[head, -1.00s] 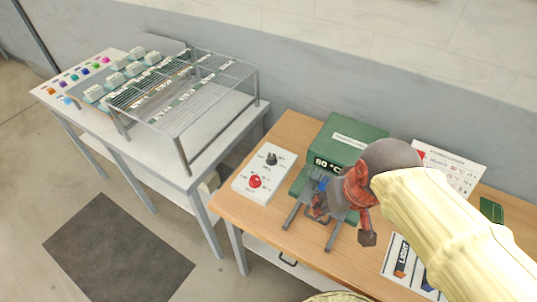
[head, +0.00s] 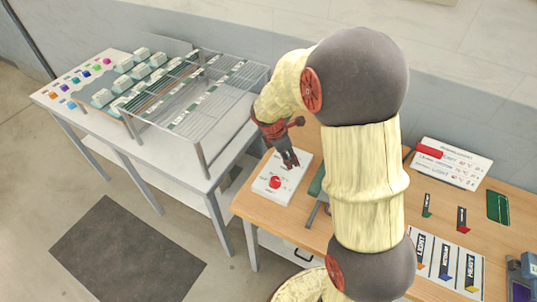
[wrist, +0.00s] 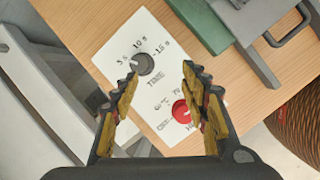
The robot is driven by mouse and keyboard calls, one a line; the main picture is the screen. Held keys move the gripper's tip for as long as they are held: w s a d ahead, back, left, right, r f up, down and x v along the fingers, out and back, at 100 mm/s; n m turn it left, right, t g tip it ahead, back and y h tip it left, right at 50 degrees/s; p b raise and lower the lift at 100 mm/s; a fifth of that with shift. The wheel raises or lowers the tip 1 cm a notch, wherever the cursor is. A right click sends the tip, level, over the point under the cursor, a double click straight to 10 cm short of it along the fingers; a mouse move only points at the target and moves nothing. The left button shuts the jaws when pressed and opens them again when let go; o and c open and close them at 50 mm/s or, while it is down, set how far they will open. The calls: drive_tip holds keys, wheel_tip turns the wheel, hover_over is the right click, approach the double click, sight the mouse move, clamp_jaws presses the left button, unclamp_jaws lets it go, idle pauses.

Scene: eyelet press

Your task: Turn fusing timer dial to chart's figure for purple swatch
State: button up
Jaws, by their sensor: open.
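The fusing timer dial (wrist: 144,64) is a dark grey knob on a white control panel (wrist: 118,35), with 5, 10 and 15 s marks around it and TIME printed below. Its pointer direction is not clear. My gripper (wrist: 160,66) is open, its fingertips on either side of the dial in the wrist view; I cannot tell whether they touch it. In the head view my gripper (head: 290,161) is over the far part of the panel (head: 290,192) and hides the dial. The chart board (head: 470,172) stands at the right; its small figures are unreadable. I cannot single out the purple swatch.
A red temperature knob (wrist: 181,112) sits close beside the dial. The green press (wrist: 240,18) and its grey rails stand near the panel, mostly hidden by my arm in the head view. A wire rack (head: 215,100) stands on the white table at the left.

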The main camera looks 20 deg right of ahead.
sight(289, 157)
drive_tip(key=w+f+n, duration=0.1)
drive_tip(key=f, duration=0.1)
drive_tip(key=w+d+f+n+b, duration=0.1)
drive_tip(key=f+n, duration=0.1)
drive_tip(key=w+d+f+n+t+b, duration=0.1)
drive_tip(key=w+f+n, duration=0.1)
drive_tip(key=shift+d, duration=0.25)
idle(0.3)
drive_tip(key=shift+c, duration=0.8)
drive_tip(key=c, duration=1)
drive_tip(key=shift+o, duration=0.2)
